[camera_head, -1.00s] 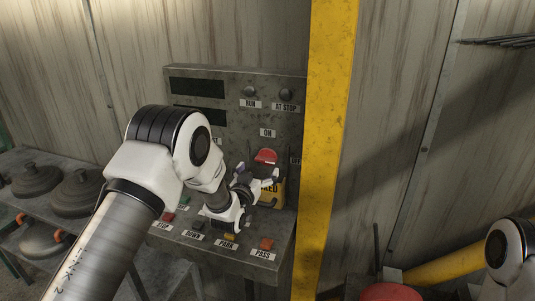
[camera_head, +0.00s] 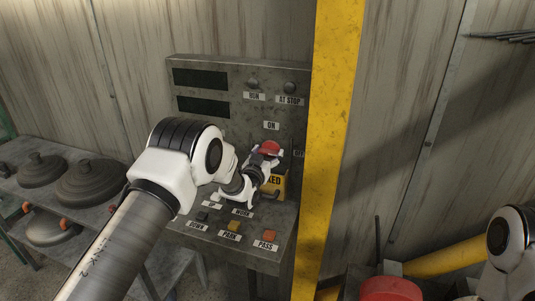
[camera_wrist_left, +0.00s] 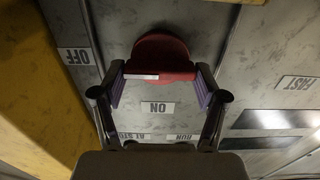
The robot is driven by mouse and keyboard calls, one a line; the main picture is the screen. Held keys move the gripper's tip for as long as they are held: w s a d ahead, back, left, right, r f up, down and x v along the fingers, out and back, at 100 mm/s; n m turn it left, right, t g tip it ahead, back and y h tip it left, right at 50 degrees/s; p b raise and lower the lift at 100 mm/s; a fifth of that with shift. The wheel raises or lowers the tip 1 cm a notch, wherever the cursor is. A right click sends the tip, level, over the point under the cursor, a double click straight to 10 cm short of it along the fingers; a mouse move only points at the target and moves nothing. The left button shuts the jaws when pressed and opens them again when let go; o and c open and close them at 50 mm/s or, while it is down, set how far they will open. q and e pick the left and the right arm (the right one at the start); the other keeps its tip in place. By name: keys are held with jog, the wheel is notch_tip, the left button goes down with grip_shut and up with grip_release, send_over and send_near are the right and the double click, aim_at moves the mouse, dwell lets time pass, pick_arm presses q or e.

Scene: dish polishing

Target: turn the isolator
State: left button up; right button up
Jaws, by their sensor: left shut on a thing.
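The isolator is a red rotary knob (camera_head: 269,147) on the upright face of the grey control panel, between the ON label (camera_head: 271,126) above and a yellow tag (camera_head: 275,185) below. My left gripper (camera_head: 262,160) is at the knob. In the left wrist view the red knob (camera_wrist_left: 162,52) sits between the two fingers (camera_wrist_left: 161,90), whose purple pads are at its sides, and the gripper is shut on it. A white stripe shows on the knob's edge. The OFF label (camera_wrist_left: 77,56) is beside it. My right gripper is out of view.
A yellow post (camera_head: 329,130) stands close to the right of the panel. Push buttons, such as the orange PASS button (camera_head: 269,236), lie on the sloped ledge below my left arm. Dark lidded dishes (camera_head: 92,185) stand on a bench at left. A red round object (camera_head: 391,289) is at the bottom right.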

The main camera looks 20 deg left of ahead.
pick_arm(q)
jog(key=shift+f+n+b, duration=0.2)
jog(key=shift+n+b, duration=0.5)
jog(key=shift+b, duration=0.35)
jog(key=n+b, duration=0.6)
jog(key=b, duration=0.1)
jog(key=shift+a+f+n, duration=0.1)
jog(key=shift+a+n, duration=0.05)
jog(key=shift+n, duration=0.25)
jog(key=n+b, duration=0.4)
jog(key=n, duration=0.1)
jog(key=n+b, duration=0.2)
jog(key=n, duration=0.2)
jog(key=shift+a+n, duration=0.1)
jog(key=shift+n, duration=0.2)
jog(key=o, duration=1.2)
jog(key=shift+c, duration=0.2)
